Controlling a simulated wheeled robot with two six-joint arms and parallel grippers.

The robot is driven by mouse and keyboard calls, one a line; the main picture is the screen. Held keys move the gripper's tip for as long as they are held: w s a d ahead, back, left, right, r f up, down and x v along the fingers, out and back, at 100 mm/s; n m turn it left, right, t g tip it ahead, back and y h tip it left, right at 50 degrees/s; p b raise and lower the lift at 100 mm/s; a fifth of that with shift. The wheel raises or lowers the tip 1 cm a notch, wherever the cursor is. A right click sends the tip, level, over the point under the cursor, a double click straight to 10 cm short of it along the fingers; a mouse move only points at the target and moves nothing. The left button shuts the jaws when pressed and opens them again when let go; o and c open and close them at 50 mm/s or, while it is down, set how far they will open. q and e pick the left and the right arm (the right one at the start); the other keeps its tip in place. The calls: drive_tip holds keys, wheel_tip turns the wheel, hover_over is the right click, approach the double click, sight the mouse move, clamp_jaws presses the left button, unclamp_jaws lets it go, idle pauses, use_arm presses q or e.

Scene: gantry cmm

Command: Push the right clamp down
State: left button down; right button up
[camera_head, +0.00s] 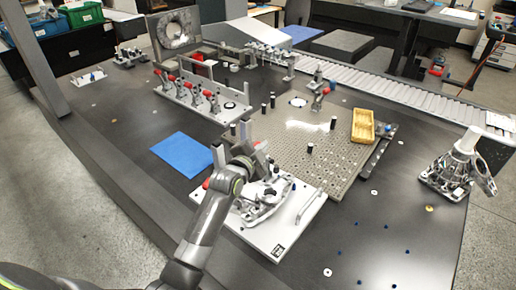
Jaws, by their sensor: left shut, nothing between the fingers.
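A white fixture plate (281,233) lies at the front middle of the dark table, carrying a pale metal casting (264,203). My left arm comes in from the bottom. My left gripper (260,158) is over the back of this plate, shut and empty, and covers part of the fixture. A red clamp tip (207,184) shows just left of my wrist. The clamp on the right of this fixture is mostly hidden or too small to make out, so I cannot tell whether it is raised or down, or whether my gripper touches it. My right gripper is out of view.
A perforated plate (335,168) with black pins and a yellow tray (363,126) lies behind and right. A white fixture with several red-handled clamps (200,97) stands further back. A blue mat (181,154) lies left. A metal casting (455,165) stands far right.

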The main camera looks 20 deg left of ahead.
use_arm(q)
drive_tip(key=shift+w+a+f, duration=0.2)
drive_tip(key=shift+a+f, duration=0.35)
drive_tip(key=shift+a, duration=0.15)
drive_tip(key=a+n, duration=0.1)
drive_tip(key=w+a+n, duration=0.1)
drive_tip(key=a+f+n+h, duration=0.1)
drive_tip(key=a, duration=0.1)
drive_tip(key=shift+w+n+g+b, duration=0.2)
drive_tip(key=shift+n+g+b, duration=0.1)
drive_tip(key=shift+g+b, duration=0.1)
drive_tip(key=shift+d+r, duration=0.1)
